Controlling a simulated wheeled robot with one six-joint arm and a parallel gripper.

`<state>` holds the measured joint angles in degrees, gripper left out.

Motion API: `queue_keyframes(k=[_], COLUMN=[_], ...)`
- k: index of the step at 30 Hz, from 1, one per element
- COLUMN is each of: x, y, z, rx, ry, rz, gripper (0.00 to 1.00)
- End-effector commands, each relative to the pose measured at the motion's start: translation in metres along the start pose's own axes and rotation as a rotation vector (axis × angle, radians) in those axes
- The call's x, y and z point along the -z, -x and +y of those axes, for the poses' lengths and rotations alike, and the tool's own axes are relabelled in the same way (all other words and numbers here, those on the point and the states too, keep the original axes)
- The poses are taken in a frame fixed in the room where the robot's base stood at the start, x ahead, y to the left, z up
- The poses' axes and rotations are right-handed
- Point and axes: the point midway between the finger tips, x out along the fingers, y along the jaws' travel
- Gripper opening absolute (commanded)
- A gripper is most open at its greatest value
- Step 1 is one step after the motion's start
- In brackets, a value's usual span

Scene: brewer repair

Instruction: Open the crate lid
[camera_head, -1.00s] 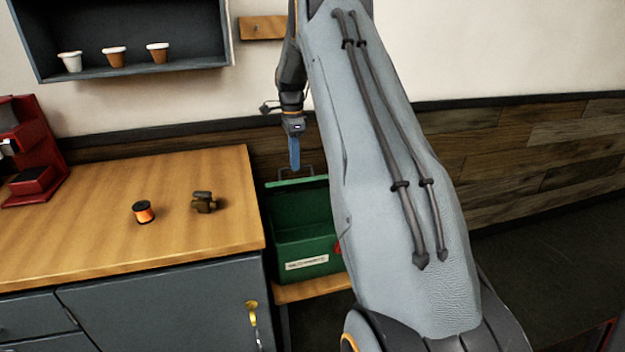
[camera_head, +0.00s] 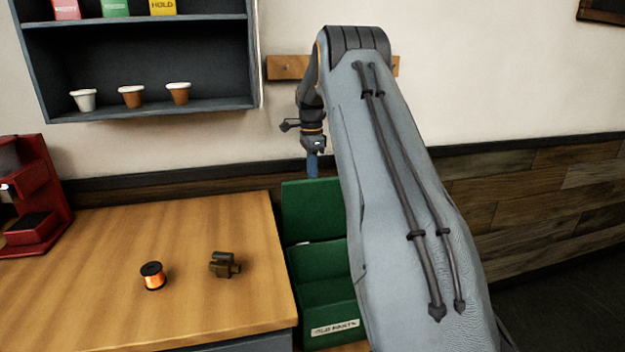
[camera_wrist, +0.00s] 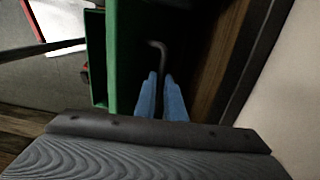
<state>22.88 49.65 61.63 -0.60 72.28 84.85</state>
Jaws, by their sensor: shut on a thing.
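The green crate (camera_head: 328,293) stands in a gap to the right of the wooden counter, with a white label on its front. Its green lid (camera_head: 312,208) is raised and stands about upright at the back, so the inside shows. My gripper (camera_head: 313,168) is above the lid's top edge, its blue fingers pointing down. In the wrist view the fingers (camera_wrist: 162,98) are shut around the dark lid handle (camera_wrist: 157,50), beside the green lid (camera_wrist: 125,50). The exact grip is partly hidden. My arm covers the crate's right side.
A red machine (camera_head: 35,205) stands at the left. A wall shelf (camera_head: 150,108) holds cups. The wall is close behind the lid.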

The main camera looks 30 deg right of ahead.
Motion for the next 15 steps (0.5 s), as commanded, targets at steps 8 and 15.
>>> queue_keyframes(k=[8, 15], x=[-0.0029, 0.0007], y=[-0.0077, -0.0064], z=[0.0021, 0.002], rx=[-0.012, -0.01], ry=[0.0, -0.004], rz=[-0.01, -0.008], gripper=[0.0, 0.28])
